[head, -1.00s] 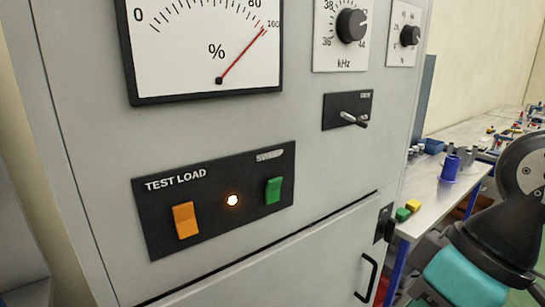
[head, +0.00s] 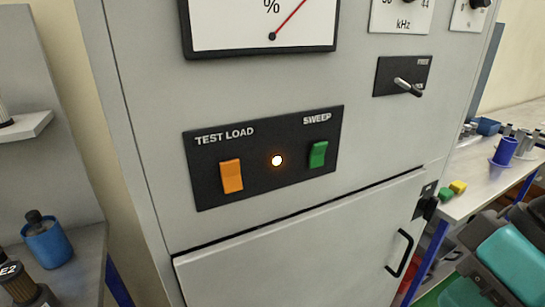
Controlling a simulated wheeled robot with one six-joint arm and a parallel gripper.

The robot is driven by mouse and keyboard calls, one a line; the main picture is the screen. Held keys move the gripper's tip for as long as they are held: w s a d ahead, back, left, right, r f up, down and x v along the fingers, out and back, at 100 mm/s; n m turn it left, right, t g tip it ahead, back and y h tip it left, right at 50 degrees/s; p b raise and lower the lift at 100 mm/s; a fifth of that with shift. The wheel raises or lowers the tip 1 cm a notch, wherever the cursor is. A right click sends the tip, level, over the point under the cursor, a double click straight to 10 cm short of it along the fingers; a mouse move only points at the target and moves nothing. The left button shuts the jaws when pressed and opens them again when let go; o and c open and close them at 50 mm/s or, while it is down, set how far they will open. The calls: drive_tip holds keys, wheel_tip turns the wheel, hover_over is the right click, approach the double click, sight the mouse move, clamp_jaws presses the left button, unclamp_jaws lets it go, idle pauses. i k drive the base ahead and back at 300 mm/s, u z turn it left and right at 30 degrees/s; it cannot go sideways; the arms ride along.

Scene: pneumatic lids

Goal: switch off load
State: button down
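The black TEST LOAD panel (head: 210,185) is on the front of the grey cabinet (head: 140,150), near the middle of the head view. An orange rocker switch (head: 231,176) sits under the words TEST LOAD. A lit amber lamp (head: 277,160) is to its right. A green rocker switch (head: 318,155) sits further right, under the word SWEEP. My gripper is not in view; a teal and dark part at the lower right appears to be my arm, apart from the panel.
A meter (head: 260,35) and a toggle lever (head: 407,87) are above the panel. The cabinet door has a black handle (head: 399,253). A bench (head: 480,180) with a blue cup (head: 505,151) is at right. A blue container (head: 46,243) stands at left.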

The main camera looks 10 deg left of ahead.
sight(230, 169)
drive_tip(key=z, duration=1.4)
drive_tip(key=k, duration=0.5)
drive_tip(key=u, duration=1)
